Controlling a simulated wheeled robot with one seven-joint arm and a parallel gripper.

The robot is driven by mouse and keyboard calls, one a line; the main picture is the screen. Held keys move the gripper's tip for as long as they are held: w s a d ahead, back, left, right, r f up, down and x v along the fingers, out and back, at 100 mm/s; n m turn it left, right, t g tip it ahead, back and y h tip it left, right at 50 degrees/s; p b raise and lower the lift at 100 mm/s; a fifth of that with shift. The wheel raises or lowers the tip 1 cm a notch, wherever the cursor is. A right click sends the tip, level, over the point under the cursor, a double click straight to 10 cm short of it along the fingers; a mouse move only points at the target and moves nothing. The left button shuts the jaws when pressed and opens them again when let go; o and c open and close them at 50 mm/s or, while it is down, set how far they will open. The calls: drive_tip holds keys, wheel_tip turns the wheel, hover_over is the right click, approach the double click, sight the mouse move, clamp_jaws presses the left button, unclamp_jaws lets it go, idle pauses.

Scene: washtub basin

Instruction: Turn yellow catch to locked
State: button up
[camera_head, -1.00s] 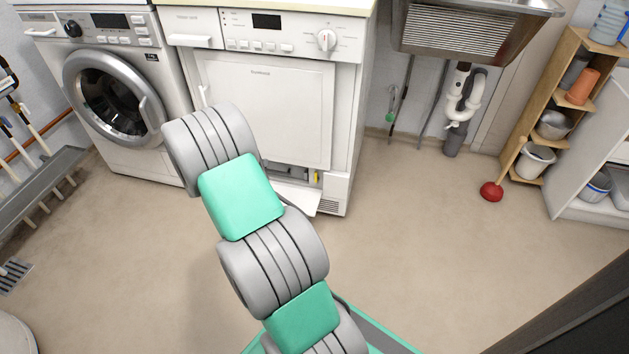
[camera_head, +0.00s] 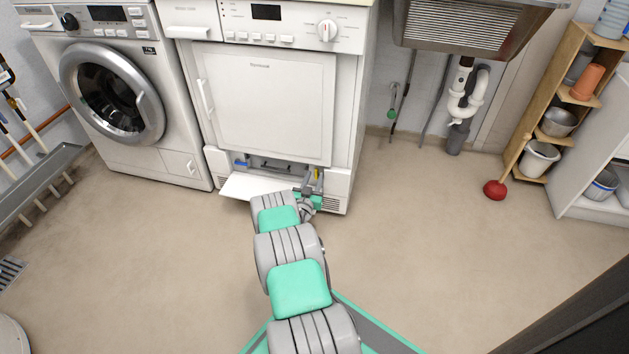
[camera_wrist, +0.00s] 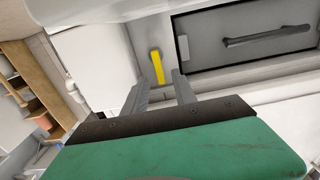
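The yellow catch (camera_wrist: 157,67) is a small bar, close to upright in the wrist view, on a pale surface just left of a dark-framed grey panel with a dark handle (camera_wrist: 266,36). In the head view the catch (camera_head: 317,174) shows small at the right of the dryer's low opening. In the head view my gripper (camera_head: 311,185) is at the right side of the opening.
The white dryer (camera_head: 265,105) has its bottom flap (camera_head: 258,187) folded down, left of my gripper. A washing machine (camera_head: 118,95) stands to the left. A sink (camera_head: 470,25) with pipework and a red plunger (camera_head: 495,190) are to the right. The floor between is clear.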

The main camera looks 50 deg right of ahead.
drive_tip(key=shift+w+d, duration=0.3)
drive_tip(key=shift+d, duration=0.35)
drive_tip(key=shift+c, duration=0.4)
clamp_jaws()
